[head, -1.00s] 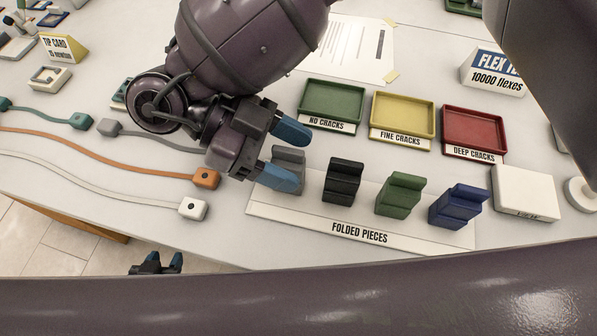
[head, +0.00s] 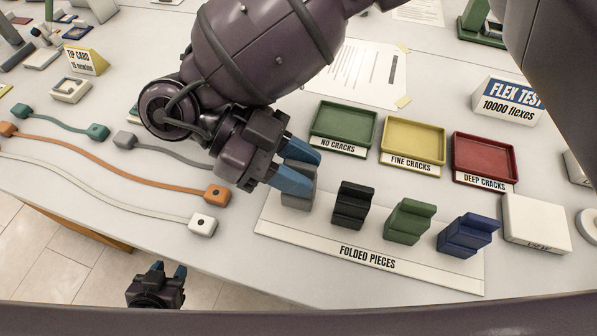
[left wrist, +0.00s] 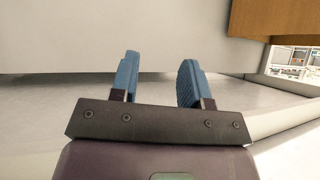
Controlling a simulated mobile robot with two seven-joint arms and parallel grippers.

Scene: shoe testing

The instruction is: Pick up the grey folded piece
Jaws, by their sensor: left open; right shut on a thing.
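The grey folded piece (head: 297,197) stands at the left end of the white card labelled FOLDED PIECES (head: 325,239). My right gripper (head: 304,168), reaching in from above, is shut on the grey piece, and its blue fingers hide part of it. I cannot tell whether the piece is clear of the card. My left gripper (head: 167,273) is open and empty, low in front of the table over the floor. Its two spread blue fingers also show in the left wrist view (left wrist: 158,82).
Black (head: 350,206), green (head: 408,221) and blue (head: 468,235) folded pieces stand to the right on the card. Green (head: 344,124), yellow (head: 413,141) and red (head: 485,158) trays lie behind. Orange (head: 217,195) and white (head: 203,224) cable ends lie left of the card.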

